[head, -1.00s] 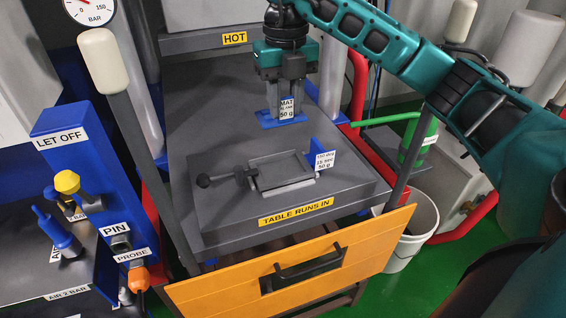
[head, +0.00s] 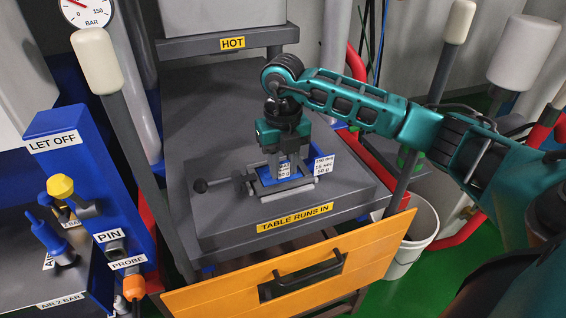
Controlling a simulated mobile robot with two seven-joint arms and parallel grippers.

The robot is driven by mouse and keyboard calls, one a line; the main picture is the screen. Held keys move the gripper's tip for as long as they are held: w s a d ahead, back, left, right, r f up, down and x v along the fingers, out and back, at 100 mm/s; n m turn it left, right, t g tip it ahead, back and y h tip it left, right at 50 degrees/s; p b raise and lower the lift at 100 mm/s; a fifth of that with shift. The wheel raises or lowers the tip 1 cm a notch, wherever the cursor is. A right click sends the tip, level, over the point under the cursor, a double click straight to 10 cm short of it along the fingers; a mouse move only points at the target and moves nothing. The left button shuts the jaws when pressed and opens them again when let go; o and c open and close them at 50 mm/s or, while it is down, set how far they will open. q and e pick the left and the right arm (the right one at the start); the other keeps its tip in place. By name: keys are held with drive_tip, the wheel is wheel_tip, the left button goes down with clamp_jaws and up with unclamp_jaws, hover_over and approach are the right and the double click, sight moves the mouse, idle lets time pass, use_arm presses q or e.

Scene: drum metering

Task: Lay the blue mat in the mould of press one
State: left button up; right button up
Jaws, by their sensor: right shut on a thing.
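My right gripper (head: 287,168) points down over the mould (head: 284,189), a small grey frame with a handle at its left on the press table. The mat is at the mould opening, partly hidden by the fingers. I cannot tell whether it touches the mould floor. My left gripper is not in view.
A white card (head: 323,165) stands at the mould's right. The orange drawer front (head: 350,262) is below the table (head: 222,218). The HOT platen (head: 215,45) is above and behind. A blue LET OFF post (head: 70,165) stands left, a white bucket (head: 415,240) right.

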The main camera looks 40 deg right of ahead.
sight(283, 161)
drive_tip(key=shift+f, duration=0.1)
drive_tip(key=o, duration=1.1)
drive_tip(key=shift+c, duration=0.2)
wheel_tip(283, 161, up, 12)
